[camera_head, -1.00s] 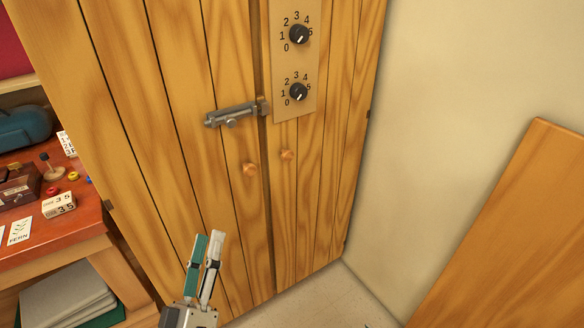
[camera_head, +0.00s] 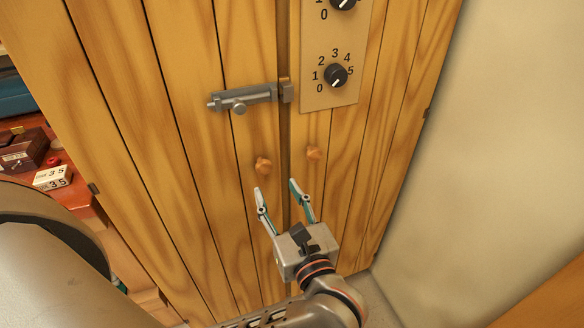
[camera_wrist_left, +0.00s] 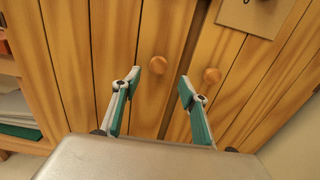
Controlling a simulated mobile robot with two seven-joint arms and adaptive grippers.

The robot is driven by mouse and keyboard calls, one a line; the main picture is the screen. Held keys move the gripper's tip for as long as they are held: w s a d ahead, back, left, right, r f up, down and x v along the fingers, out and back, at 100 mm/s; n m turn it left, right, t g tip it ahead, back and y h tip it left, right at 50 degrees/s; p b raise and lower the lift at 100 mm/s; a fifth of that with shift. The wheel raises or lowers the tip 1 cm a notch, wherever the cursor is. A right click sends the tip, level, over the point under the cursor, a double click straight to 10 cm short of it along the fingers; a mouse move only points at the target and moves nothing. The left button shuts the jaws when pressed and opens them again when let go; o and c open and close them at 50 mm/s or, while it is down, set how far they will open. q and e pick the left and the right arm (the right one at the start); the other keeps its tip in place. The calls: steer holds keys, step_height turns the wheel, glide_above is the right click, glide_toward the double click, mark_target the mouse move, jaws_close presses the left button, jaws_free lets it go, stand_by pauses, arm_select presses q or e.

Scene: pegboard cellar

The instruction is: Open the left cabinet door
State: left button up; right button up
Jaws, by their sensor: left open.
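The wooden cabinet has a left door (camera_head: 185,150) and a right door (camera_head: 375,130), and both look closed. The left door has a round wooden knob (camera_head: 263,165), and the right door has a similar knob (camera_head: 314,153). A grey metal bolt (camera_head: 243,98) lies across the left door above its knob, towards a catch (camera_head: 286,91) near the seam. I cannot tell whether the bolt's rod is inside the catch. My left gripper (camera_head: 276,187) is open and empty just below the knobs. In the left wrist view the left door's knob (camera_wrist_left: 157,65) appears between the fingertips, apart from them. My right gripper is not in view.
A plate with numbered dials (camera_head: 336,76) is on the right door. A pale wall (camera_head: 500,140) stands close on the right. A red desk with small items, including a number block (camera_head: 53,178), is at the left. A wooden panel (camera_head: 550,300) leans at lower right.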

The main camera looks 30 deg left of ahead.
mark_target(265, 168)
arm_select(q)
steer(key=x, duration=0.7)
steer(key=shift+w+a, duration=0.1)
steer(key=shift+a, duration=0.25)
jaws_close()
